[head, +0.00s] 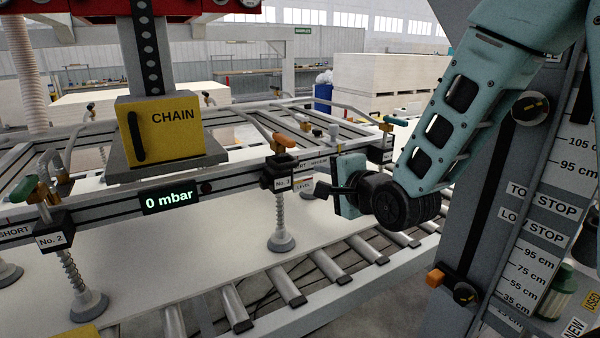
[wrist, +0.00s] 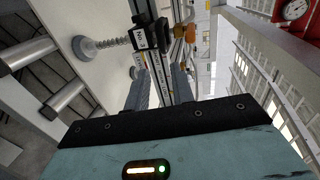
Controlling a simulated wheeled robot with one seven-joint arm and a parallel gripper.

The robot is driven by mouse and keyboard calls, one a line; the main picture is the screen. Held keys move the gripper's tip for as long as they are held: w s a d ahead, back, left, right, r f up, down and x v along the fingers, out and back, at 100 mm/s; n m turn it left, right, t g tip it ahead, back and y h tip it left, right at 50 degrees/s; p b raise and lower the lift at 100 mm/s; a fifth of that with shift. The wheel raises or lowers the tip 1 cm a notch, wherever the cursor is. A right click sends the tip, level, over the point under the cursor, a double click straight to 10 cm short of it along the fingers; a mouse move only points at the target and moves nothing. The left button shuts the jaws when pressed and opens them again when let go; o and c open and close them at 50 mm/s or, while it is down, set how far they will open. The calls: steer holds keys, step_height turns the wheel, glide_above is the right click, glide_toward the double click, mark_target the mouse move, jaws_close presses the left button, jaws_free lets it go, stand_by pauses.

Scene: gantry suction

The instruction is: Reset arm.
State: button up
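My gripper (head: 322,188) is in front of the suction frame's front beam (head: 232,183), just right of the No. 3 valve block (head: 281,175). In the wrist view my gripper (wrist: 160,76) has its two fingers apart, with the beam and its labels seen between them. No held object shows between the fingers. I cannot tell whether a finger touches the beam. My teal forearm comes down from the upper right in the head view.
Suction cups (head: 281,242) hang above a pale board (head: 190,275) on a roller conveyor (head: 285,285). A yellow chain box (head: 165,130) and a pressure display (head: 169,198) reading 0 mbar are left. A grey column with a height scale (head: 545,205) stands close at right.

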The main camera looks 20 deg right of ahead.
steer(key=s+a+f+n+g, duration=0.6)
steer(key=s+a+n+g, duration=0.2)
steer(key=s+a+n, duration=0.3)
steer(key=s+f+n+g+h, duration=0.1)
steer(key=s+n+g+h, duration=0.1)
steer(key=s+n+g, duration=0.5)
steer(key=s+n, duration=0.5)
steer(key=s, duration=0.7)
steer(key=shift+s+d+n, duration=0.15)
steer(key=shift+d+n, duration=0.15)
steer(key=shift+d, duration=0.05)
